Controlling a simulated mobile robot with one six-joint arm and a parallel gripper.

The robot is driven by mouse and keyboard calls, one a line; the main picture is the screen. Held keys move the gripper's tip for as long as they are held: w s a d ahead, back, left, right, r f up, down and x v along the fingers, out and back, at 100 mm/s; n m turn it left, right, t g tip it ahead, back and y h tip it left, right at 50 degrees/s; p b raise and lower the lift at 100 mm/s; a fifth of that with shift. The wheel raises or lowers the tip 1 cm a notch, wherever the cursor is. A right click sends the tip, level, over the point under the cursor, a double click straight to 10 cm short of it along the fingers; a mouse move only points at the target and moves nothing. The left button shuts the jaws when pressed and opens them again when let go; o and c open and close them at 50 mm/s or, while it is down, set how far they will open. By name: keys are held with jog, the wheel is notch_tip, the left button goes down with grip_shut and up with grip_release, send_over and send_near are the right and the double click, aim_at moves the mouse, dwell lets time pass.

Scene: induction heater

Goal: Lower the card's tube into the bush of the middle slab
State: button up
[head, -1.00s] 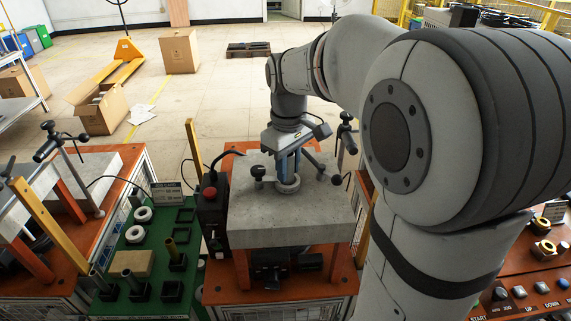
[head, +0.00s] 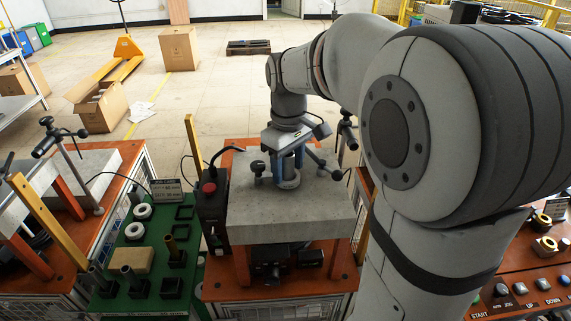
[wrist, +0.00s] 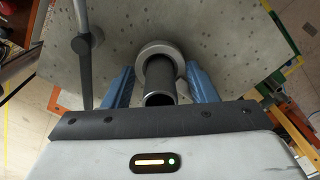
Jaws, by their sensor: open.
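A dark grey tube (wrist: 160,85) stands in the pale ring-shaped bush (wrist: 148,50) of the middle slab, its open upper end toward the wrist camera. The ring surrounds its lower end; how deep it sits is hidden. In the head view the tube (head: 289,176) looks upright on the middle slab (head: 262,213). My gripper (wrist: 160,73) is open, with one blue finger on each side of the tube and a gap at each side. It also shows above the slab in the head view (head: 289,160). The card (head: 168,190) stands at the back of the green board; its small print is only partly legible.
The green board (head: 118,295) at left holds white rings (head: 139,212), a brass-coloured tube (head: 171,247), grey tubes and square holders. Clamp arms with black knobs (head: 257,168) stand close around the bush. A yellow post (head: 193,140) and black box (head: 211,205) stand left of the slab.

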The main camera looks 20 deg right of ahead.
notch_tip(320, 180, up, 8)
dwell(0.5)
jog(key=shift+s+f, duration=0.1)
jog(key=shift+f, duration=0.05)
